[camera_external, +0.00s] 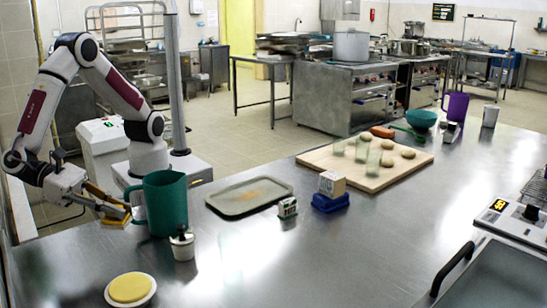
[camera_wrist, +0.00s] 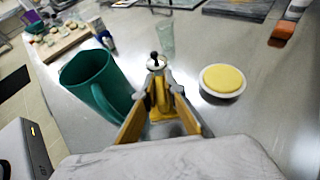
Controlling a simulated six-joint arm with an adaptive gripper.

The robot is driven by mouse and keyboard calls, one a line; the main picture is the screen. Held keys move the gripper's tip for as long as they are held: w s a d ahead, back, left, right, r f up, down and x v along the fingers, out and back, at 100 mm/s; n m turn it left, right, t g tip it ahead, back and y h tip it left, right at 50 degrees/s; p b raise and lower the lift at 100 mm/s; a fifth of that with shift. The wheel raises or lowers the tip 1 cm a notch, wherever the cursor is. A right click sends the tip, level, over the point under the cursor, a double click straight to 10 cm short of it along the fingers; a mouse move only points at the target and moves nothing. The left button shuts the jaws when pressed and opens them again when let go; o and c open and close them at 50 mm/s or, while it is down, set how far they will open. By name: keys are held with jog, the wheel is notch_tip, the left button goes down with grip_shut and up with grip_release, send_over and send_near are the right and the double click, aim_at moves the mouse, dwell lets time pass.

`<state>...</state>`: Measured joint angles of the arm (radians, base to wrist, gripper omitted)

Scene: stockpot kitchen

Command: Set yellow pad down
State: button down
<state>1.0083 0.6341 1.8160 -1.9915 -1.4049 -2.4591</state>
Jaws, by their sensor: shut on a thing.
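My gripper (camera_external: 120,212) is at the left of the steel counter, low beside the green pitcher (camera_external: 166,204). In the wrist view my gripper (camera_wrist: 162,112) has its two tan fingers closed around a yellow pad (camera_wrist: 160,96), which is partly hidden by the fingers. Whether the pad touches the counter I cannot tell. A round yellow piece (camera_external: 130,287) sits in a white dish at the front left; it also shows in the wrist view (camera_wrist: 224,79), right of my gripper.
The green pitcher (camera_wrist: 95,82) stands close on the left in the wrist view. A small white pot with a black knob (camera_external: 182,245) stands just ahead. A grey tray (camera_external: 249,197) and a wooden board (camera_external: 350,178) lie farther off. The counter's front middle is clear.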

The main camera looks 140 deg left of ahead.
aim_at(119, 224)
jog(key=shift+f, duration=2.35)
jog(key=shift+f, duration=1.85)
jog(key=shift+f, duration=0.15)
jog(key=c, duration=2.1)
grip_release()
jog(key=shift+r, duration=0.2)
jog(key=shift+v, duration=3.75)
jog(key=shift+w, duration=0.1)
